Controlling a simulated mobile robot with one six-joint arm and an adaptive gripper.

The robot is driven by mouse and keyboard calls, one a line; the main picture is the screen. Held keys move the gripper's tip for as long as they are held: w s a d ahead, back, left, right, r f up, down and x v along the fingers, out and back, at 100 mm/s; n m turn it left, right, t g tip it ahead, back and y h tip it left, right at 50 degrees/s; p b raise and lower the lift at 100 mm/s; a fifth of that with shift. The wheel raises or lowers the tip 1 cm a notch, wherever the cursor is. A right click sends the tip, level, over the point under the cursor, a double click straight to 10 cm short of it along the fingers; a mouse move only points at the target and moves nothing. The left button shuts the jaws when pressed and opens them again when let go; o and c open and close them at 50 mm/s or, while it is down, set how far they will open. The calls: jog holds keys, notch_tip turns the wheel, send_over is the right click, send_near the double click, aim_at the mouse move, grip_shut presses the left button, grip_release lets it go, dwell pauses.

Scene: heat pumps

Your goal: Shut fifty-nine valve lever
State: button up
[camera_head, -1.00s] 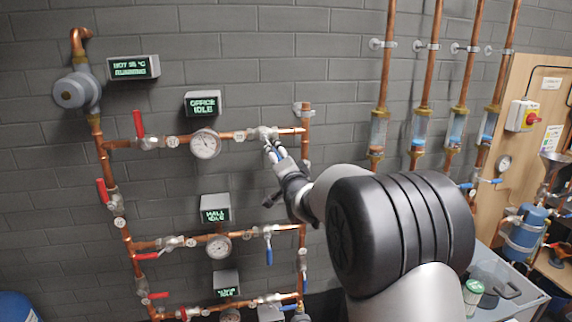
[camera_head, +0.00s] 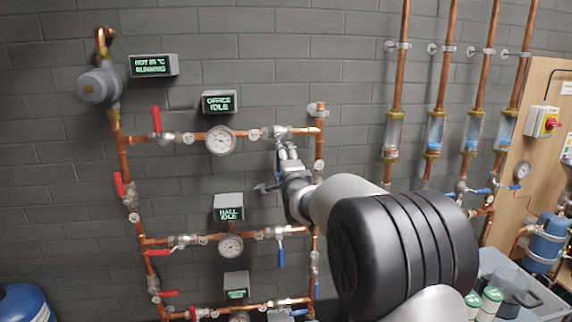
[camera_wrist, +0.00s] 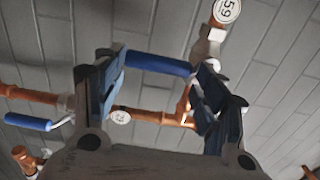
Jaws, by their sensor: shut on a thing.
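The tag reading 59 (camera_wrist: 226,10) shows at the top of the wrist view, beside a valve body (camera_wrist: 208,48). A blue lever (camera_wrist: 155,63) reaches left from this valve, between the fingers of my gripper (camera_wrist: 160,78). My gripper is shut on this lever, and the fingers stand at its two visible ends. In the head view my gripper (camera_head: 287,152) is just below the valve (camera_head: 281,131) at the right end of the office pipe.
The hall pipe below carries another blue lever (camera_head: 280,254); a blue lever (camera_wrist: 28,121) also shows left in the wrist view. The office gauge (camera_head: 221,140) and a red lever (camera_head: 156,119) are to the left. A vertical copper pipe (camera_head: 320,140) stands close right.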

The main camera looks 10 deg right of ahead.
jog(key=shift+a+f, duration=0.1)
jog(key=o, duration=1.2)
jog(key=shift+w, duration=0.1)
jog(key=shift+c, duration=0.2)
jog(key=shift+o, duration=1.2)
jog(key=shift+w+f, duration=0.1)
jog(key=shift+w, duration=0.05)
jog(key=s, duration=1.2)
jog(key=s+f+n+g, duration=0.4)
jog(key=s+n, duration=0.2)
jog(key=s, duration=0.8)
jog(key=s+f+n+g, duration=0.5)
jog(key=s+n, duration=0.1)
jog(key=s, duration=0.8)
jog(key=s+f+n+g, duration=0.4)
jog(key=s+f+n, duration=0.1)
jog(key=s, duration=0.9)
jog(key=shift+s+d+n, duration=0.4)
jog(key=shift+n, duration=0.2)
